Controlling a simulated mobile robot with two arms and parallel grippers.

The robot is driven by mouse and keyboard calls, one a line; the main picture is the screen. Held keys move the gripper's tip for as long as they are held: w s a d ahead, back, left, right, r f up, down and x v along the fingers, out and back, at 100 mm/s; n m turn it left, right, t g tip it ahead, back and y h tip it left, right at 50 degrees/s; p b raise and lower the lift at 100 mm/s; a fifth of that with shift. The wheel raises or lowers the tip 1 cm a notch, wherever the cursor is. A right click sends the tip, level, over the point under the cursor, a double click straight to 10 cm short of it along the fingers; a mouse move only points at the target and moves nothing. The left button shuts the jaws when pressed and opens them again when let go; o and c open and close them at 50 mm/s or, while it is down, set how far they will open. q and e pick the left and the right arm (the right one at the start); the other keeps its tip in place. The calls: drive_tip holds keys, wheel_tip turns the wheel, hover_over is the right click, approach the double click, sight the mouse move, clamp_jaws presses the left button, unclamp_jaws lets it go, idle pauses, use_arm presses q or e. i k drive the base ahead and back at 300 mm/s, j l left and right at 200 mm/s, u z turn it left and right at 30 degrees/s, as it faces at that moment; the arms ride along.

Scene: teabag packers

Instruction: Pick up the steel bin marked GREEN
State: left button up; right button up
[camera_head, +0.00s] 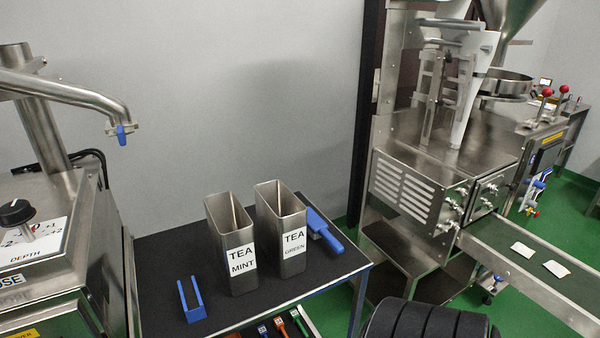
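The steel bin marked GREEN (292,262) stands upright on the black table top, with a white label reading TEA GREEN on its front. It is tall, rectangular and open at the top. A like steel bin marked MINT (243,279) stands upright close to its left, with a narrow gap between them. The inside bottoms of both bins are hidden. Neither of my grippers shows in the head view.
On the black table (165,255), a blue U-shaped piece (191,301) lies front left and a blue scoop-like tool (325,231) lies right of the GREEN bin. A steel machine with a conveyor (530,258) carrying two white packets stands right. Another steel machine (60,245) stands left.

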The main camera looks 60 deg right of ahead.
sight(281, 216)
drive_tip(key=z, duration=1.7)
drive_tip(key=l, duration=0.2)
drive_tip(key=i+j, duration=0.05)
